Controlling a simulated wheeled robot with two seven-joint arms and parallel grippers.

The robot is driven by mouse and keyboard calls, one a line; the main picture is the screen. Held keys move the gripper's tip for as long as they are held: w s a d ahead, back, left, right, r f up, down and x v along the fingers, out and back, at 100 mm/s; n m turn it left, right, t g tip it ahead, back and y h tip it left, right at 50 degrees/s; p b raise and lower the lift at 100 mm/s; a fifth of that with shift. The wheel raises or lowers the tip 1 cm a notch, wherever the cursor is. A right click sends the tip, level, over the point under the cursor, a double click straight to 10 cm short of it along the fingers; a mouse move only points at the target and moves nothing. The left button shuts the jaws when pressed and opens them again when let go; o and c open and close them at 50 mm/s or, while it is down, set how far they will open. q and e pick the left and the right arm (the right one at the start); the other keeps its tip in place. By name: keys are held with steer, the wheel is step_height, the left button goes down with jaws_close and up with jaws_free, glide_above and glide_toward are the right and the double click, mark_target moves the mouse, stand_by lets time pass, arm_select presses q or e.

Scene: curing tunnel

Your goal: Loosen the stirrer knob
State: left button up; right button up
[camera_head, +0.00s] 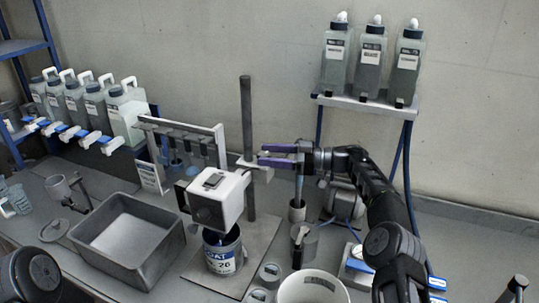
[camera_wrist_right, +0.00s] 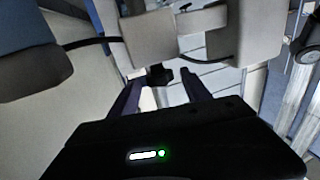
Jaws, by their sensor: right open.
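The stirrer (camera_head: 217,196) is a white box-shaped head held on a dark upright post (camera_head: 246,120), above a labelled can (camera_head: 222,255). A pale clamp (camera_head: 258,171) joins it to the post. My right gripper (camera_head: 262,155) is open, its purple fingers pointing left just beside the post at clamp height. In the right wrist view a small black knob (camera_wrist_right: 159,76) shows ahead of and between the open fingers (camera_wrist_right: 165,88); I cannot tell whether they touch it. The knob is not clear in the head view. My left gripper is out of view.
A grey tub (camera_head: 128,243) stands left of the stirrer. Cups and a white container (camera_head: 312,288) stand below my right forearm. A shelf (camera_head: 365,103) with several bottles is on the back wall.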

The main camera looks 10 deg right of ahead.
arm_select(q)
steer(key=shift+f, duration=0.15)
arm_select(e)
steer(key=shift+s+m+t+h, duration=0.15)
steer(key=shift+m+t+h, duration=0.25)
steer(key=shift+m+t, duration=0.3)
